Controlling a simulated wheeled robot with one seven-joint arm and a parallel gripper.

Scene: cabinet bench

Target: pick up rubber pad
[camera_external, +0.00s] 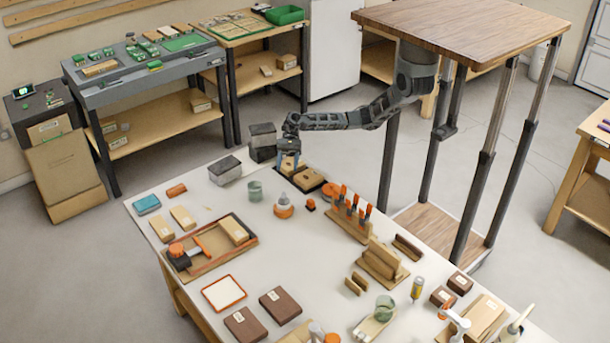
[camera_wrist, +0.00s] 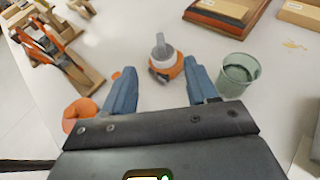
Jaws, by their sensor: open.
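No thing can be told for certain as the rubber pad. Flat dark brown squares, one at the front (camera_external: 245,325) and one beside it (camera_external: 280,305), lie on the white table, but their material is unclear. My gripper (camera_external: 288,164) hangs over the far edge of the table, beside tan blocks (camera_external: 309,181). In the wrist view my gripper (camera_wrist: 160,66) has its two blue fingers apart, with nothing held between them. An orange-based bottle (camera_wrist: 165,64) stands beyond the fingertips, apart from them.
A green cup (camera_wrist: 237,72) stands right of the fingers in the wrist view. A round orange thing (camera_wrist: 80,113) is at left. Dark blocks (camera_external: 262,141) stand near my gripper. An orange-handled tool rack (camera_external: 350,213) and an orange-rimmed tray (camera_external: 224,293) crowd the table (camera_external: 330,285).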

